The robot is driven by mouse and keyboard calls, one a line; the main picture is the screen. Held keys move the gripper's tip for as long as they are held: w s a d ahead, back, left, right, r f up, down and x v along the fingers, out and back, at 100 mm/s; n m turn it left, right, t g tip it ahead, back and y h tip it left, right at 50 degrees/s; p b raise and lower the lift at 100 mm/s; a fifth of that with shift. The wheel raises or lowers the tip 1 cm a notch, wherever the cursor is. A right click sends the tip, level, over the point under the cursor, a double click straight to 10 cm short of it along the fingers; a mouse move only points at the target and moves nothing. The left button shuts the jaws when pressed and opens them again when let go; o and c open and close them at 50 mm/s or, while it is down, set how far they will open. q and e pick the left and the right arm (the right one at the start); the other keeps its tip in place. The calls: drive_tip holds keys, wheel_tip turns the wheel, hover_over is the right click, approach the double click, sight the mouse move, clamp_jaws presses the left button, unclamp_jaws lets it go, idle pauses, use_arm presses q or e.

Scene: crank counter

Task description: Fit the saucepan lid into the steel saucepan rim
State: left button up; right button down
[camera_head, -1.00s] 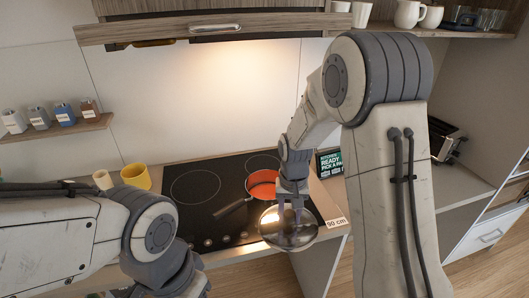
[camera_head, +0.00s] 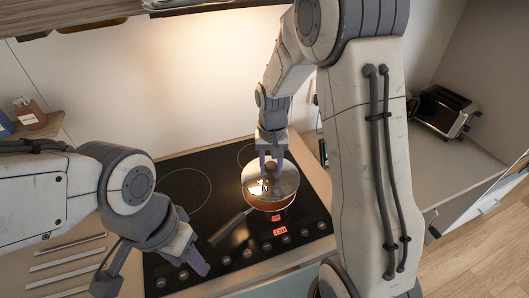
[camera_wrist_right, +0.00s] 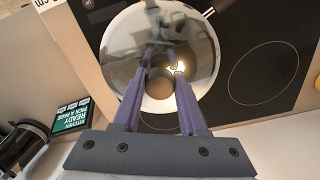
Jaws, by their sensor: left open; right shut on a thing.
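The shiny round saucepan lid (camera_head: 284,181) is in my right gripper (camera_head: 270,164), whose fingers are shut on its knob. In the right wrist view the lid (camera_wrist_right: 110,55) spreads past the fingers, and the knob (camera_wrist_right: 159,86) shows between them. The saucepan (camera_head: 268,205) stands on the hob under the lid, its orange-looking side showing below the lid's near edge and its dark handle (camera_head: 229,228) pointing to the near left. The lid covers the pan's opening; I cannot tell whether it sits in the rim or just above. My left gripper (camera_head: 152,274) is open and empty at the near left.
The black hob (camera_head: 185,225) has a free ring on the left and lit red displays (camera_head: 279,231) at its front. A toaster (camera_head: 441,112) stands on the right counter. A dark sign (camera_wrist_right: 71,120) stands near the hob in the right wrist view.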

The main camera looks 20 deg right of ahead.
sight(270, 175)
drive_tip(key=shift+w, duration=0.4)
use_arm(q)
drive_tip(key=shift+w, duration=0.4)
use_arm(e)
drive_tip(key=shift+s+a+r, duration=0.1)
wheel_tip(270, 175, down, 4)
drive_tip(key=shift+r+b, duration=0.15)
drive_tip(key=shift+b, duration=1)
drive_tip(key=shift+f, duration=0.35)
use_arm(q)
wheel_tip(270, 175, down, 3)
drive_tip(key=shift+r, duration=0.15)
drive_tip(key=shift+r, duration=0.1)
